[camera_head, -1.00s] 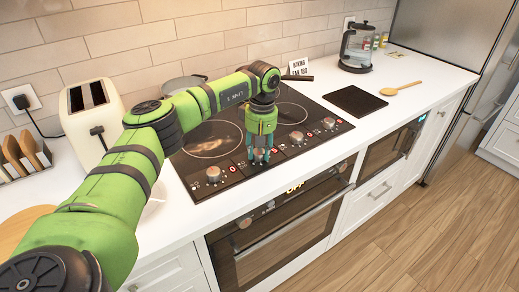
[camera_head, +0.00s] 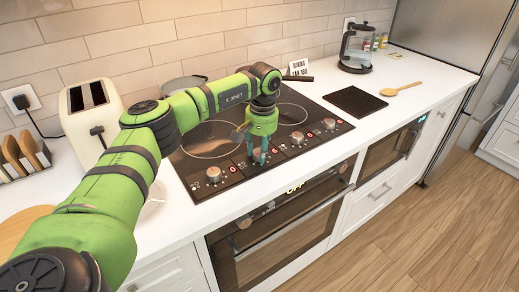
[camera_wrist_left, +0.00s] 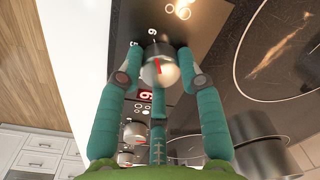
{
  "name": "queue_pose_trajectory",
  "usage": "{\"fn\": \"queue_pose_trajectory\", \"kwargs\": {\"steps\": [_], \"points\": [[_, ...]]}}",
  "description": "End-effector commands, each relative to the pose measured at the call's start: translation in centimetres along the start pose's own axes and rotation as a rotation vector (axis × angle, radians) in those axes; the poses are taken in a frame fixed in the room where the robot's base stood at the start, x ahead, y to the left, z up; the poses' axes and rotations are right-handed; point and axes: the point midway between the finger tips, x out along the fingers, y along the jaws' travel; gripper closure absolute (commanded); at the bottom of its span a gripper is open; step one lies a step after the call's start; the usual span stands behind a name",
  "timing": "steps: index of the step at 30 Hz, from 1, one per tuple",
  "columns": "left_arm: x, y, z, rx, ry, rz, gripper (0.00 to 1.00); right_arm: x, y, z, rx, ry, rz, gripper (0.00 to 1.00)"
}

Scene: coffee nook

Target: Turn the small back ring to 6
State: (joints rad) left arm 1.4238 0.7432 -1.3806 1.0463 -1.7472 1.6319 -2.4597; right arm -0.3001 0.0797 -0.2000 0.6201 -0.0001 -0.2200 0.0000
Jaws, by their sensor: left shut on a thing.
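My left gripper (camera_head: 258,158) points down at the hob's front edge, shut on the second knob from the left. In the left wrist view that metal knob (camera_wrist_left: 160,68) sits between the two teal fingers and carries a red pointer line. A lit red digit (camera_wrist_left: 146,96) shows beside it, turned sideways; I cannot tell whether it is a 6 or a 9. The small back ring (camera_head: 290,115) is on the black hob, partly hidden by my arm. My right gripper is not in view.
Other knobs are close on both sides: one on the left (camera_head: 213,174) and two on the right (camera_head: 297,138). A pot (camera_head: 181,84) stands behind my arm.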

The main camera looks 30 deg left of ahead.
Motion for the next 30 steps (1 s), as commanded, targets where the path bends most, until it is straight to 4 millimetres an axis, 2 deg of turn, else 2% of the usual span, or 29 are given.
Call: {"fn": "queue_pose_trajectory", "kwargs": {"steps": [14,15,16,17,26,30], "points": [[-0.52,-0.08,-0.49,0.01,0.02,0.006,0.96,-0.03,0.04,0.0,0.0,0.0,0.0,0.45],[-0.54,-0.08,-0.49,0.01,0.021,0.006,0.55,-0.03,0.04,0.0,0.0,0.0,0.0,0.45],[-0.53,-0.09,-0.49,0.01,0.021,0.005,0.43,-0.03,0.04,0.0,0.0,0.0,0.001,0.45],[-0.51,-0.09,-0.47,0.01,0.02,0.005,0.39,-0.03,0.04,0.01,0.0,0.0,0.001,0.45],[-0.3,0.02,-0.23,0.013,0.011,0.003,0.39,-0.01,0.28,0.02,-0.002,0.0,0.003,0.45],[-1.18,0.06,-0.23,0.013,0.011,0.004,0.39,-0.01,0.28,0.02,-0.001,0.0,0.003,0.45]]}}
